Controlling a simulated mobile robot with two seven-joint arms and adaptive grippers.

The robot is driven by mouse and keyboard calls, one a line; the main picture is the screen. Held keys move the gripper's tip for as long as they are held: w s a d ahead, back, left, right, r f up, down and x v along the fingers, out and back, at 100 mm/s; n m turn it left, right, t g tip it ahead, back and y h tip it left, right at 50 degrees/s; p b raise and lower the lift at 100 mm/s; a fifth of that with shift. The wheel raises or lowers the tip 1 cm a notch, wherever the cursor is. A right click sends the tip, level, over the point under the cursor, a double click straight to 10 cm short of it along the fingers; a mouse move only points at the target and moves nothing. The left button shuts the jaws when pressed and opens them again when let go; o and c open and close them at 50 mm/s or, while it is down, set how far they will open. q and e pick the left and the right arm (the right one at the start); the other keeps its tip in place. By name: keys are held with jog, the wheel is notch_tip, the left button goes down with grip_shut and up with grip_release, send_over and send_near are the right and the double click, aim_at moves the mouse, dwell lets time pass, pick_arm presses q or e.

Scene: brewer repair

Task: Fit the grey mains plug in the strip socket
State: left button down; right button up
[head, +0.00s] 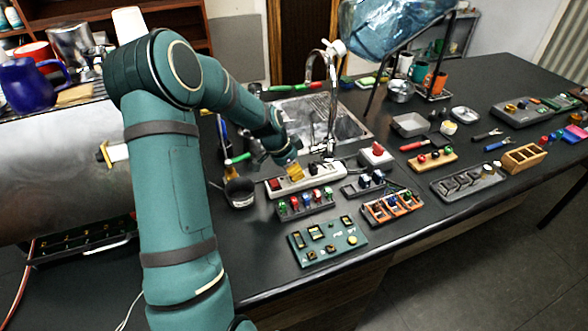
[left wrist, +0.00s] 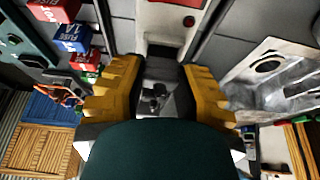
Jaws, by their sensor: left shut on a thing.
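The white strip socket (head: 318,179) lies on the dark counter in front of the sink, with a red switch at its left end. In the left wrist view part of the white strip (left wrist: 166,14) shows at the top, beyond the fingers. My left gripper (head: 294,172) is over the strip, yellow fingertips down. In the left wrist view its yellow fingers (left wrist: 160,90) are shut on a grey piece, apparently the mains plug (left wrist: 158,76). The plug's pins and its contact with the strip are hidden. My right gripper is not in view.
A rack of coloured fuses (head: 305,202) stands just in front of the strip, and a green board (head: 328,241) lies nearer. A dark cup (head: 240,193) is left of it. The sink (head: 345,122) and tap (head: 332,95) are behind. A red-buttoned box (head: 375,155) stands to the right.

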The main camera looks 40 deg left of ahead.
pick_arm(q)
jog(key=shift+f+b, duration=0.25)
jog(key=shift+b, duration=0.4)
dwell(0.7)
dwell(0.3)
jog(key=c, duration=0.7)
grip_release()
jog(key=v, duration=1.2)
